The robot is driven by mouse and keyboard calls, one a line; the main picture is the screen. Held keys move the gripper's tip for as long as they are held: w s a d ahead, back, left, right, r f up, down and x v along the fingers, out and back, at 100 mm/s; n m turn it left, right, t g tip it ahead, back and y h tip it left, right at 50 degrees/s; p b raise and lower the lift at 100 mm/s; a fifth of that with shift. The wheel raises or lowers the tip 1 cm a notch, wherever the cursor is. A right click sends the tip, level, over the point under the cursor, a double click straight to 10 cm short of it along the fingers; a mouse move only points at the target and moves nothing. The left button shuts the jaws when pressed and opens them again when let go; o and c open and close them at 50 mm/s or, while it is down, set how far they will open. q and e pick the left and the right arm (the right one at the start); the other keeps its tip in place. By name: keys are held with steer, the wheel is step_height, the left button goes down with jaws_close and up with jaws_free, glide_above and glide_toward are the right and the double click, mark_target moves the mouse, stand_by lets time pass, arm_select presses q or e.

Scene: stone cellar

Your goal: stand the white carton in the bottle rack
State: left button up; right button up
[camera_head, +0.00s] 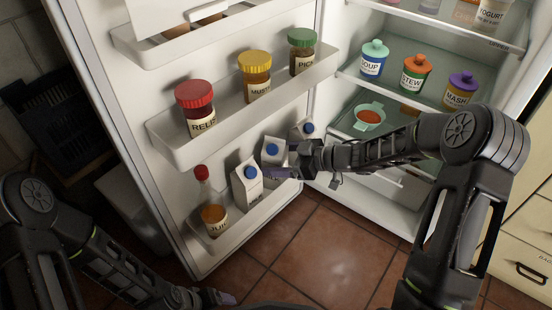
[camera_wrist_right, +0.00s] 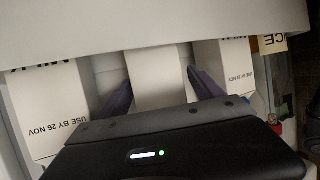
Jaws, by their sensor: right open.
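Three white cartons with blue caps stand in the bottle rack (camera_head: 262,224) low on the fridge door: a near carton (camera_head: 246,190), a middle carton (camera_head: 271,151) and a far carton (camera_head: 305,129). My right gripper (camera_head: 284,172) is at the middle carton, hiding its lower part. In the right wrist view, the open purple fingers of this gripper (camera_wrist_right: 162,92) lie on either side of the middle carton (camera_wrist_right: 155,72); contact is unclear. Cartons marked 26 NOV (camera_wrist_right: 45,105) and 28 NOV (camera_wrist_right: 222,75) flank it. My left gripper (camera_head: 222,298) is low in the head view, its opening unclear.
A red-capped juice bottle (camera_head: 212,212) stands at the rack's near end. Above, a door shelf (camera_head: 245,118) holds several jars. The fridge shelf at right has canisters and a green bowl (camera_head: 369,116). The tiled floor (camera_head: 325,245) in front is clear.

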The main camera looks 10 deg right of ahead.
steer(key=shift+r, duration=0.2)
steer(key=shift+s+d+r, duration=0.2)
steer(key=shift+d, duration=0.1)
steer(key=p+v, duration=0.4)
steer(key=v, duration=0.7)
steer(key=shift+p, duration=0.35)
